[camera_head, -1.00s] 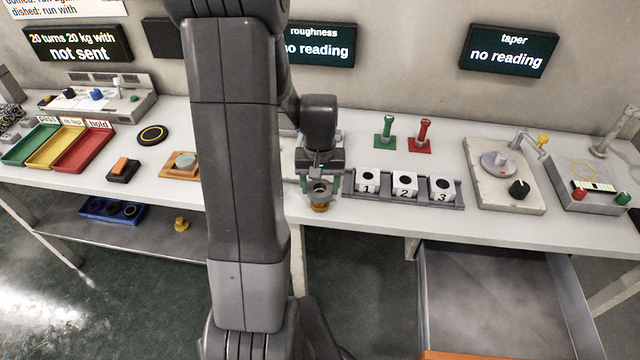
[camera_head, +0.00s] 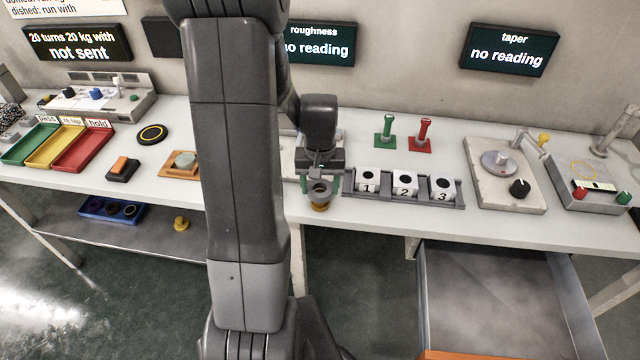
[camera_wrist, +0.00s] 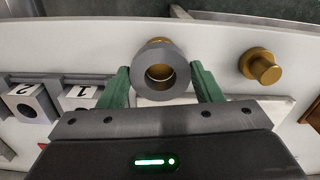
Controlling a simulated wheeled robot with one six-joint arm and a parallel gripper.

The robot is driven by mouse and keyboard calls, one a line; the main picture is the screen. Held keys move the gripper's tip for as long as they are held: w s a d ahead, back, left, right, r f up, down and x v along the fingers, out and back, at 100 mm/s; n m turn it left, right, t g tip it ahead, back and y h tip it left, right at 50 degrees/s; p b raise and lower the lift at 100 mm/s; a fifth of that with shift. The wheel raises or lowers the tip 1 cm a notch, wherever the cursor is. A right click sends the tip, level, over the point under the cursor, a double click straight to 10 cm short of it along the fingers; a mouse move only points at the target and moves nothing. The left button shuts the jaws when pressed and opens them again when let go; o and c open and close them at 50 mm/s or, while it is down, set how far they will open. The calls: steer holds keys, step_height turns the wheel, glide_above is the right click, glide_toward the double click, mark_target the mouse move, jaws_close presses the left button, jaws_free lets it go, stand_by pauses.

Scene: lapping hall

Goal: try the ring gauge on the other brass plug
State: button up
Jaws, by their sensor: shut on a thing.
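A grey ring gauge (camera_wrist: 160,97) is held between the green fingers of my gripper (camera_wrist: 160,76), which is shut on it. In the head view the ring (camera_head: 311,192) is near the front edge of the bench, with a brass plug (camera_head: 320,208) just beneath it. In the wrist view brass shows through the ring's hole and past its far rim. I cannot tell whether the ring is around the plug or only above it. Another brass plug (camera_wrist: 263,68) stands on the bench to the right, apart from my gripper; my arm hides its place in the head view.
The numbered block rack (camera_head: 455,204) is close on the right of my gripper. Green (camera_head: 385,132) and red (camera_head: 424,135) handled gauges stand behind it. Pass, re-lap and hold trays (camera_head: 83,148) are far left. A brass-coloured piece (camera_head: 181,224) is on the lower shelf.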

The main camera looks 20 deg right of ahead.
stand_by(0.4)
steer(key=o, duration=1.2)
step_height(320, 180, up, 14)
steer(key=shift+f, duration=0.15)
steer(key=shift+f, duration=0.1)
step_height(320, 180, down, 14)
steer(key=shift+r, duration=0.3)
stand_by(0.7)
